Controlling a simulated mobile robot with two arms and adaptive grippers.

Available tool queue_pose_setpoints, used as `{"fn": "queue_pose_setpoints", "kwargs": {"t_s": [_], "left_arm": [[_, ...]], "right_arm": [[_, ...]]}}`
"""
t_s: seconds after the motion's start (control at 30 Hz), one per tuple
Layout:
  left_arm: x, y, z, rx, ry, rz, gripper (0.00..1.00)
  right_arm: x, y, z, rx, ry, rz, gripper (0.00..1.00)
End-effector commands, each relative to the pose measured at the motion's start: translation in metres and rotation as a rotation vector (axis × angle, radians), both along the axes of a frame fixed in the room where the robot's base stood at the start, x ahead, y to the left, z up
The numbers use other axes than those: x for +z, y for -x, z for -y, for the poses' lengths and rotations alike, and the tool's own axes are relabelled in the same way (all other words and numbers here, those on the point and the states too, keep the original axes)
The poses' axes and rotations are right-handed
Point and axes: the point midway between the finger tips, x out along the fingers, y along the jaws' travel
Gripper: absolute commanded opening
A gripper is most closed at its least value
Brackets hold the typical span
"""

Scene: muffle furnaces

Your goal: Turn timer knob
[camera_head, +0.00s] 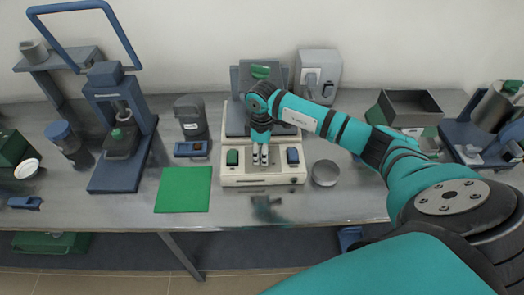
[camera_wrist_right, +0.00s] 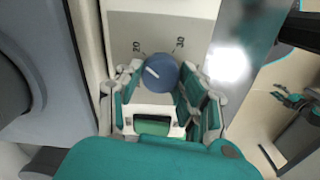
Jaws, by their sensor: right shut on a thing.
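The timer knob (camera_wrist_right: 159,73) is round and blue with a white pointer line. It sits on a pale panel (camera_wrist_right: 190,20) printed with 20 and 30. The line points toward the upper left in the wrist view, nearer the 20 side. My right gripper (camera_wrist_right: 162,80) is shut on the knob, one finger on each side. In the head view my right gripper (camera_head: 260,156) points down at the front of the cream machine (camera_head: 263,181), between a green part (camera_head: 232,157) and a blue part (camera_head: 293,157). The gripper hides the knob there. My left gripper is not in view.
A round metal tin (camera_head: 325,173) stands just right of the machine. A green mat (camera_head: 184,190) lies to its left, with a dark jar (camera_head: 190,118) behind. A blue press (camera_head: 120,110) stands further left. An open dark box (camera_head: 410,106) is at the right.

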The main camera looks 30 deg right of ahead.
Motion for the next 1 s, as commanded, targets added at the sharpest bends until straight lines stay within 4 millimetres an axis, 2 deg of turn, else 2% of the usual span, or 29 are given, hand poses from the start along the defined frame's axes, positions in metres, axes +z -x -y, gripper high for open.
{"fn": "queue_pose_setpoints", "kwargs": {"t_s": [0.53,0.57,0.7,0.73,1.0], "left_arm": [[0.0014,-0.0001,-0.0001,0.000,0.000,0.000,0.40],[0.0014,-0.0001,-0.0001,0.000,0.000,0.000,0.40],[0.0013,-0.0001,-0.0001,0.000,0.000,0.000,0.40],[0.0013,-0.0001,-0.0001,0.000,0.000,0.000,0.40],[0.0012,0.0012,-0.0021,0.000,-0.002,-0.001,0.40]], "right_arm": [[0.0016,-0.0014,0.0008,-0.028,0.001,0.005,0.06],[0.0016,-0.0014,0.0008,-0.028,0.001,0.005,0.39],[0.0013,-0.0011,0.0007,-0.027,0.001,0.004,0.57],[0.0012,-0.0010,0.0007,-0.027,0.001,0.004,0.61],[0.0012,-0.0005,0.0002,-0.026,0.000,0.001,0.61]]}}
